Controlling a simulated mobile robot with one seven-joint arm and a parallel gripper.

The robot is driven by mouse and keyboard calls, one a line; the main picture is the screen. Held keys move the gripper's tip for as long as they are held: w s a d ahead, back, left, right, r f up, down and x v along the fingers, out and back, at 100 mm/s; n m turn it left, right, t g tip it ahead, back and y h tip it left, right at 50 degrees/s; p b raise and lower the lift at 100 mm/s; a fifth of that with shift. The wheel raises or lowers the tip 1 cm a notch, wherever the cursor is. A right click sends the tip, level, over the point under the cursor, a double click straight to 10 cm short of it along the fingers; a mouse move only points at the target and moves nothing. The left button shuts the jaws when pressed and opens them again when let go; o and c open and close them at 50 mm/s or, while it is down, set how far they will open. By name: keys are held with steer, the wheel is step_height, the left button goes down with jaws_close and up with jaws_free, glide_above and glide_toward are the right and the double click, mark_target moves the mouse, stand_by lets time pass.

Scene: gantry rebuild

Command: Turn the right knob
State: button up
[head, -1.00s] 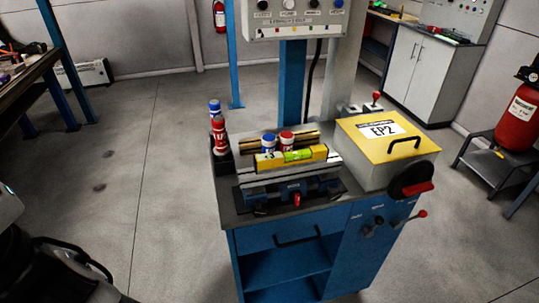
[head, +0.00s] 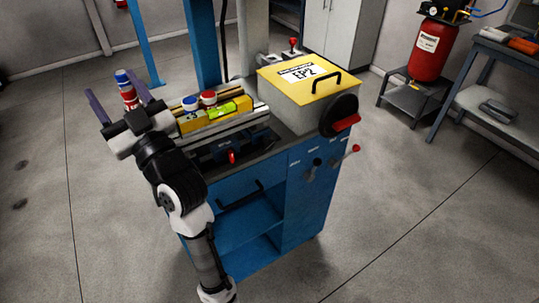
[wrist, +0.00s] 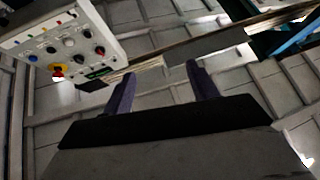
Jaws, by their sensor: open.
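The grey control panel (wrist: 65,45) shows at the upper left of the wrist view, tilted. I cannot tell for sure which one is the right knob. The panel is out of the head view. My gripper (wrist: 161,70) is open and empty, with its purple fingers apart. In the wrist view it is right of the panel and not touching it.
The blue workbench (head: 240,222) carries red and blue capped bottles (head: 129,97), a yellow level (head: 222,112) and a yellow-lidded box (head: 290,72) with a red-handled black wheel (head: 338,115). A red tank (head: 430,48) stands at right.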

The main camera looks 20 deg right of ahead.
steer(key=w+d+f+m+g+h+b, duration=0.25)
steer(key=d+f+h, duration=0.35)
steer(key=d+f, duration=0.9)
steer(key=m+g+h+b, duration=0.2)
steer(key=h, duration=0.1)
glide_toward(270, 146)
steer(key=shift+n, duration=0.25)
steer(key=w+p, duration=0.2)
steer(key=w, duration=0.1)
steer(key=w+a+p, duration=0.1)
steer(key=w+p, duration=0.2)
steer(key=w, duration=0.1)
steer(key=shift+w+a, duration=0.25)
steer(key=shift+w+a+f, duration=0.1)
steer(key=shift+w+f, duration=0.05)
steer(key=shift+w, duration=0.45)
steer(key=c, duration=1)
steer(key=shift+o, duration=0.2)
